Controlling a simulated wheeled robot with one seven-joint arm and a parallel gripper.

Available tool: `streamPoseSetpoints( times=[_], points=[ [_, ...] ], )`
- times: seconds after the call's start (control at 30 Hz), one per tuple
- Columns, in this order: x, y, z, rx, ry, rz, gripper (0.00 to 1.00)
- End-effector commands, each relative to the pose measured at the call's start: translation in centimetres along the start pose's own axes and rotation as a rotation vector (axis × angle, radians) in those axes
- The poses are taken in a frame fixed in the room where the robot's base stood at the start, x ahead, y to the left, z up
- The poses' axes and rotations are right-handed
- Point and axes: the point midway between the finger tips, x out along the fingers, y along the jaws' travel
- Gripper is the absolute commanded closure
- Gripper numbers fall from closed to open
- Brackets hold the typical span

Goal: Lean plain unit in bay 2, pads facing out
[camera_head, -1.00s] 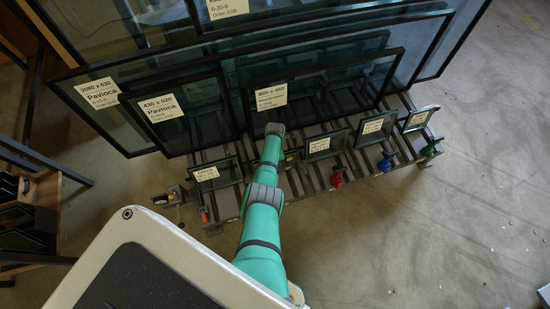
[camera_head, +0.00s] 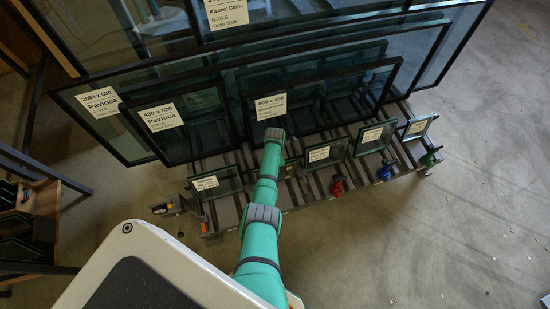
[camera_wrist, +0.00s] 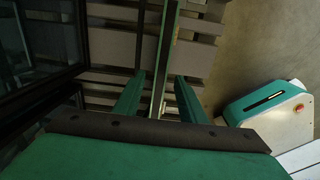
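Several small framed glass units with paper labels stand along the front of the slatted rack: one at left (camera_head: 215,183), one right of my arm (camera_head: 327,152), then another (camera_head: 375,136) and the rightmost (camera_head: 418,127). Their print is too small to read, and I cannot tell which is the plain one. Bay numbers and pads cannot be made out. My gripper (camera_wrist: 157,98) is hidden by my arm in the head view. In the wrist view its two fingers stand apart on either side of a thin upright pane edge (camera_wrist: 160,58), with a gap on each side.
Large dark-framed panes (camera_head: 180,122) lean behind the small units; dark frames (camera_wrist: 38,45) also stand close left in the wrist view. Red (camera_head: 337,187), blue (camera_head: 385,172) and green (camera_head: 430,158) fittings stick out in front. Open floor (camera_head: 440,240) lies at right.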

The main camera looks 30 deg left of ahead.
Motion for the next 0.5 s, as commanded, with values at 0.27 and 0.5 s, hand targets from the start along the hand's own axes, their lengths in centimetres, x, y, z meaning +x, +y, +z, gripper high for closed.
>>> streamPoseSetpoints(
  times=[0.27,0.5],
  points=[
    [-4.2,0.1,0.1,0.000,-0.002,0.003,0.63],
    [-7.0,0.1,0.1,0.002,-0.001,0.001,0.63]
  ],
)
